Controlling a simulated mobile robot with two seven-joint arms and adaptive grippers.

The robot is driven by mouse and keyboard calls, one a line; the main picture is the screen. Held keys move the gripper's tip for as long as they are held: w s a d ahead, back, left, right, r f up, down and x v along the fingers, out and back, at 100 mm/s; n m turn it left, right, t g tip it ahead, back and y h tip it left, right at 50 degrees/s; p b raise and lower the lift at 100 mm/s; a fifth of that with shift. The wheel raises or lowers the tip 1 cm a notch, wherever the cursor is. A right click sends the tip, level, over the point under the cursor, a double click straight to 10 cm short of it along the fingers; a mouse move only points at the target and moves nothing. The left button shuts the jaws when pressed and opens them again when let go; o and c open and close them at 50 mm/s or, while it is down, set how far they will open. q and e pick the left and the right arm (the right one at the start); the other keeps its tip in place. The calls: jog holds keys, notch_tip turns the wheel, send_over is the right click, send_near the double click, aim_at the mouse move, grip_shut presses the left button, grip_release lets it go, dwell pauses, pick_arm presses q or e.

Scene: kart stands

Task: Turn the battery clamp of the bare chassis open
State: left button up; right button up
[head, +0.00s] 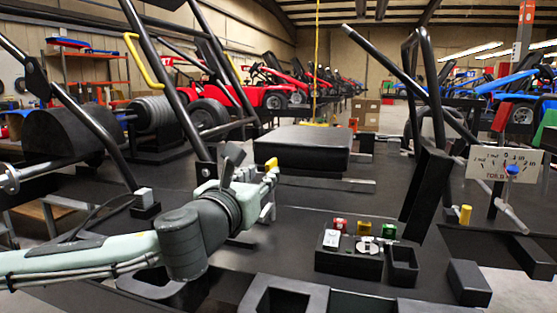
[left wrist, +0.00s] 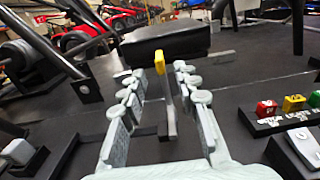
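The battery clamp shows as a grey lever with a yellow tip (head: 272,163), in front of the black battery box (head: 303,147) on the dark chassis floor. In the left wrist view the lever's yellow tip (left wrist: 160,65) stands between the fingers, and its grey bar runs down toward the floor. The battery box (left wrist: 165,42) lies just beyond it. My left gripper (head: 268,182) is at the lever. In the left wrist view the left gripper (left wrist: 171,66) is open, one finger on each side of the lever; contact cannot be told. My right gripper is not in view.
Black frame tubes (head: 92,135) rise at left and right. A white gauge board (head: 487,166) stands at far right. Karts fill the background.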

aim_at(267, 168)
pick_arm(q)
jog(key=x, duration=0.7)
jog(key=shift+w, duration=0.1)
grip_shut()
dwell(0.3)
